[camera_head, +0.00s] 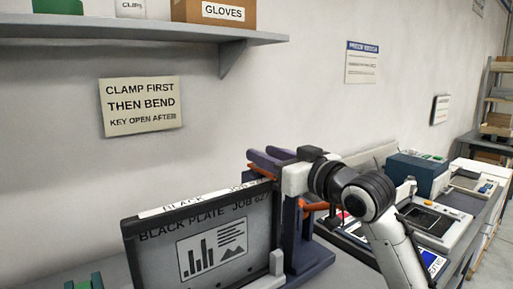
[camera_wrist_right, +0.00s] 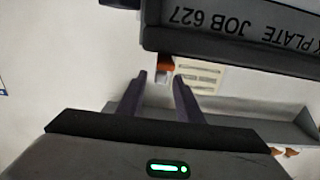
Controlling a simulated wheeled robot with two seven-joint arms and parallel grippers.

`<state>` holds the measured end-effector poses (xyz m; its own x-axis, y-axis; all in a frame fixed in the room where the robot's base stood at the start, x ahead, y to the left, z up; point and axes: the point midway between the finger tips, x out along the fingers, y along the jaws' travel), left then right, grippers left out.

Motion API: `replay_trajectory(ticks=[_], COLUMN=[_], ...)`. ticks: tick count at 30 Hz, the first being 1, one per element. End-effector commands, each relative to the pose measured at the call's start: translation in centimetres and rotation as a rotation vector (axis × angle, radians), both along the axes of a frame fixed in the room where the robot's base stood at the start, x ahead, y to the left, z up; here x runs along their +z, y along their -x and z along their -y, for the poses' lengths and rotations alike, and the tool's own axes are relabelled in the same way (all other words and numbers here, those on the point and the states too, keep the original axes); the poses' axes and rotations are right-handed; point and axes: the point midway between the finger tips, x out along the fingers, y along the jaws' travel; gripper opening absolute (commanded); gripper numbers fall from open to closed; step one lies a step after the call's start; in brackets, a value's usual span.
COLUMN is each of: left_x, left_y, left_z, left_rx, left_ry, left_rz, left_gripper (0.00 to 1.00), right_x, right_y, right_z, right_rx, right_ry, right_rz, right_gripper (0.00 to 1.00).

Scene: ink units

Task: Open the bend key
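The black plate (camera_head: 210,235), labelled "BLACK PLATE JOB 627", stands upright in a dark stand; it also shows upside down in the right wrist view (camera_wrist_right: 240,30). An orange part (camera_head: 260,171), which looks like the bend key, sticks out at the plate's upper right corner. It shows in the right wrist view (camera_wrist_right: 166,63) just beyond my fingertips. My right gripper (camera_head: 262,157) has two purple fingers apart, just above and beside the orange part. Nothing is between the fingers (camera_wrist_right: 160,82). Whether they touch the part I cannot tell. My left gripper is not in view.
A wall sign (camera_head: 140,105) reads "CLAMP FIRST THEN BEND KEY OPEN AFTER". A shelf (camera_head: 130,27) with boxes hangs above left. Blue and white equipment (camera_head: 418,172) fills the bench on the right. A green item (camera_head: 85,283) is at the lower left.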

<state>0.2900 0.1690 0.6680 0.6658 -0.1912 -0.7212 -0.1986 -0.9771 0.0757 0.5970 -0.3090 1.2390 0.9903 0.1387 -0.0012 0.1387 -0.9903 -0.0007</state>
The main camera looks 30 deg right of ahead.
Motion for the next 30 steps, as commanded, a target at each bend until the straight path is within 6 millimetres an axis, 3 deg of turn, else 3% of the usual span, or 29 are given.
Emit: replay_trajectory(ticks=[6, 17, 23, 30], left_x=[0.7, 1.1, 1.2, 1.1], left_y=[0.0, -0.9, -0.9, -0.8], left_z=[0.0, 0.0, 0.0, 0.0], left_rx=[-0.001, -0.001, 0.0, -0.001], left_ry=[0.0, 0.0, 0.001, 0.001], left_rz=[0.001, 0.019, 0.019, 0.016], left_gripper=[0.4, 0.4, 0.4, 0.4], right_x=[0.1, 0.0, 0.0, 0.0], right_y=[-2.8, -3.4, -3.4, -3.4], right_z=[-0.4, -0.5, -0.5, -0.6], right_rx=[0.0, 0.001, 0.0, 0.0], right_ry=[-0.001, 0.0, 0.0, 0.0], right_rz=[0.001, 0.0, 0.0, 0.0], right_gripper=[0.33, 0.33, 0.02, 0.0])
